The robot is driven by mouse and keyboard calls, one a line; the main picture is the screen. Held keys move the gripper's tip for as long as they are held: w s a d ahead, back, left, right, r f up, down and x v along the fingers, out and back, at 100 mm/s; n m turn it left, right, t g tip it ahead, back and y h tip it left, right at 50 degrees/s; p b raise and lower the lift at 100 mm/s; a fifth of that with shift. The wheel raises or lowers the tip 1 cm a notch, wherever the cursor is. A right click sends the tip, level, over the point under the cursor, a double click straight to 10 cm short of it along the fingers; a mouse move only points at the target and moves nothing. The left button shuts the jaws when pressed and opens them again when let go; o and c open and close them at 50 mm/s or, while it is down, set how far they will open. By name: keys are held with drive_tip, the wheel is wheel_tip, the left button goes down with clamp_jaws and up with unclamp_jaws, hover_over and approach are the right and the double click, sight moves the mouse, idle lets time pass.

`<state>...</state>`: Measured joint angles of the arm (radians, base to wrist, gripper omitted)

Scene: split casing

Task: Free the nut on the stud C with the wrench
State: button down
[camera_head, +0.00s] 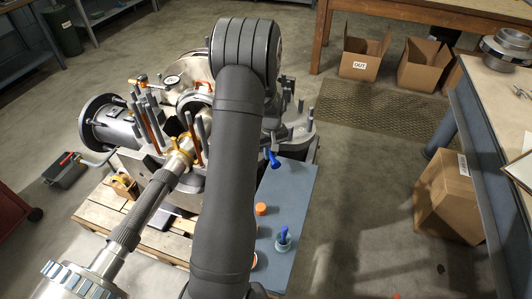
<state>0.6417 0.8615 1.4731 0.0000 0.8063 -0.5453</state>
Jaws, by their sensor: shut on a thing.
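The split casing (300,146) stands on a wooden pallet, with several upright grey studs (201,128) along its flange. My own dark arm crosses the middle of the view and covers much of the casing's right half. My gripper is hidden behind the arm, so its jaws and anything in them do not show. I cannot make out which stud is C, nor its nut. I cannot identify the wrench for certain. A blue-ended piece (272,158) shows just right of the arm, above the blue-grey bench; what it belongs to is hidden.
The blue-grey bench (296,205) holds an orange cap (261,209) and a cup with a blue-handled item (283,240). A thick shaft (145,208) runs into the casing from lower left. Cardboard boxes (455,197) and a workbench (490,95) stand right.

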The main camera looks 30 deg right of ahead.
drive_tip(key=shift+d+n, duration=0.2)
drive_tip(key=shift+n, duration=0.1)
drive_tip(key=shift+a, duration=0.3)
drive_tip(key=shift+r, duration=0.1)
drive_tip(key=shift+r, duration=2.9)
